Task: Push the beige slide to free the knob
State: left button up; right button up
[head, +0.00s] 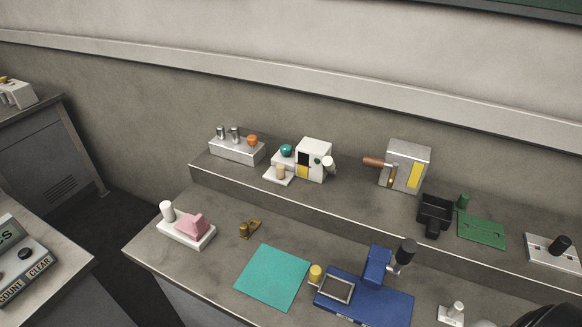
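A small beige block (281,171), which looks like the beige slide, sits on a low white base (272,178) on the raised rear shelf. A round teal knob (287,150) sits just behind and above it. A white box (314,159) with black, yellow and red patches stands directly to the right, with a pale cylindrical knob (328,164) on its right side. At this size I cannot tell how the slide and either knob engage. No gripper fingers show in the head view.
A grey block with an orange knob (252,140) stands left of the slide; a metal box with a brown handle (374,162) stands right. Below are a pink block (192,225), a teal mat (272,277) and a blue fixture (378,302). A dark rounded shape fills the lower right corner.

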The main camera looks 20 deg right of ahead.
aim_at(280, 167)
jog(key=i+j+z, duration=0.1)
jog(key=j, duration=0.25)
jog(key=i+j+z, duration=0.1)
jog(key=j, duration=0.25)
jog(key=i+j+z, duration=0.1)
jog(key=j, duration=0.25)
jog(key=i+j+z, duration=0.1)
jog(key=j, duration=0.25)
jog(key=i, duration=0.05)
